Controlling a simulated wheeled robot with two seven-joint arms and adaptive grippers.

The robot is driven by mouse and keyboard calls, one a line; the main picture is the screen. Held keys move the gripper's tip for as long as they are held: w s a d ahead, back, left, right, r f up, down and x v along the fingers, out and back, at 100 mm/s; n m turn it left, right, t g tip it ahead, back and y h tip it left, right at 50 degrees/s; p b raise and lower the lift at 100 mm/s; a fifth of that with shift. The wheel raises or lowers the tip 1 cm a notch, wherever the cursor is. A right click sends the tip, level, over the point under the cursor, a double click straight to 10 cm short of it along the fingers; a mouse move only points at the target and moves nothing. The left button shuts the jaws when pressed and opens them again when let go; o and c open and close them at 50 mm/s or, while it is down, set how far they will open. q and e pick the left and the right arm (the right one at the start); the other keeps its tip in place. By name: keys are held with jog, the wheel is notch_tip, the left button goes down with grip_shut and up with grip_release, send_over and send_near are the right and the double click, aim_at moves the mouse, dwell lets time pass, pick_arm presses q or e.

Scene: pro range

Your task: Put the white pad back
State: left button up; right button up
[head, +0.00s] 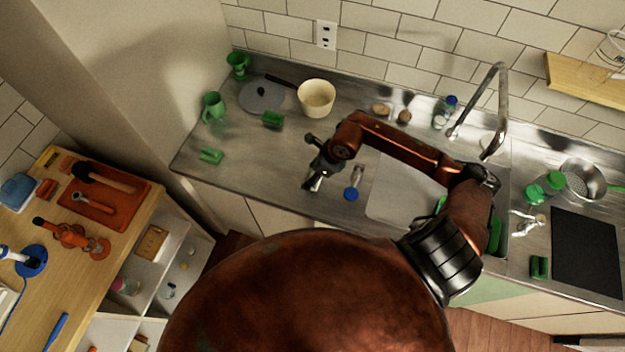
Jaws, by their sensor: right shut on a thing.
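My right gripper (313,182) reaches over the steel counter, left of the sink, with its fingers pointing down. It is shut on a small pale thing at its fingertips, which looks like the white pad but is mostly hidden by the fingers. I cannot tell whether it touches the counter. No other white pad can be made out. My left gripper is not in view.
A green block (272,119), grey lid (261,96), cream pot (317,97) and green mug (213,107) stand behind-left. A tap (493,110) rises at right.

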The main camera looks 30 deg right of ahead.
jog(key=shift+d+f, duration=0.25)
jog(key=shift+f, duration=0.1)
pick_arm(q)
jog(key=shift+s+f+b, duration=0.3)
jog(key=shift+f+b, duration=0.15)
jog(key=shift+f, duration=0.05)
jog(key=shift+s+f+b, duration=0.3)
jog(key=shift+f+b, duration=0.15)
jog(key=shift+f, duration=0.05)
pick_arm(e)
jog(key=shift+w+d+f, duration=0.1)
jog(key=shift+f, duration=1.45)
jog(key=shift+f, duration=0.15)
jog(key=o, duration=1.1)
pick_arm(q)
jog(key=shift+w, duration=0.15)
